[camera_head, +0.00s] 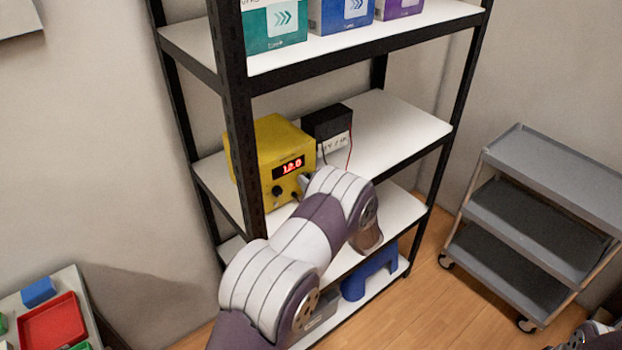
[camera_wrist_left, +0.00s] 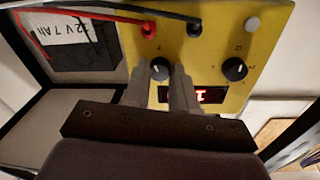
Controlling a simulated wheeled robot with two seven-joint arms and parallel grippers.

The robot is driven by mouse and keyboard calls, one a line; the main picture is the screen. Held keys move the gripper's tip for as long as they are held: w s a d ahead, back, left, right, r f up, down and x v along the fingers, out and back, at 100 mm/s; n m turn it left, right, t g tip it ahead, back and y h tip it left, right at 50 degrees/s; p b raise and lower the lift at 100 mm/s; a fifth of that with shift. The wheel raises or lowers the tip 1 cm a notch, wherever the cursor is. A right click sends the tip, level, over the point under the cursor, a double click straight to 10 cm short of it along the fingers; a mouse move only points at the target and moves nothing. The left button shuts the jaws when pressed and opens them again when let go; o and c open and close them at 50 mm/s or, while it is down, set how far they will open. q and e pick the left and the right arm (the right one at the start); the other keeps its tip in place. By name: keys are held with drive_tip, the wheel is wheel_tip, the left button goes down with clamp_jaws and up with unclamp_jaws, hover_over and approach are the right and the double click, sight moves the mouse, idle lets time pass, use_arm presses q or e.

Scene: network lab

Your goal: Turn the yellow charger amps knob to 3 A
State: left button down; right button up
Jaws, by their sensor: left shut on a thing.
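The yellow charger (camera_head: 262,140) stands on the middle shelf, its lit red display (camera_head: 289,166) reading about 12.0. In the left wrist view the charger (camera_wrist_left: 218,40) appears upside down, with two black knobs. My left gripper (camera_wrist_left: 160,70) is at the front panel, its fingers on either side of one knob (camera_wrist_left: 160,67), shut on it. In the head view this is the right-hand knob, mostly hidden by my gripper (camera_head: 304,182). The other knob (camera_head: 278,190) is free; it also shows in the left wrist view (camera_wrist_left: 235,69). The knob labels are too small to read.
A black battery (camera_head: 327,122) stands beside the charger, with red and black leads. The dark shelf post (camera_head: 238,130) rises close to the charger's left. A grey cart (camera_head: 550,180) stands at the right. A red tray (camera_head: 48,325) lies at lower left.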

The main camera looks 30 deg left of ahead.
use_arm(q)
drive_tip(key=m+p, duration=0.2)
drive_tip(key=m, duration=0.3)
drive_tip(key=shift+s+m+h, duration=0.1)
drive_tip(key=shift+m+h, duration=0.2)
drive_tip(key=m+p, duration=0.2)
drive_tip(key=m, duration=0.3)
drive_tip(key=shift+p, duration=0.3)
drive_tip(key=m+g+p, duration=0.1)
drive_tip(key=m, duration=0.4)
drive_tip(key=shift+p, duration=0.35)
drive_tip(key=m+p, duration=0.1)
drive_tip(key=m, duration=0.4)
drive_tip(key=shift+m+g, duration=0.3)
drive_tip(key=c, duration=0.9)
unclamp_jaws()
drive_tip(key=shift+r, duration=0.1)
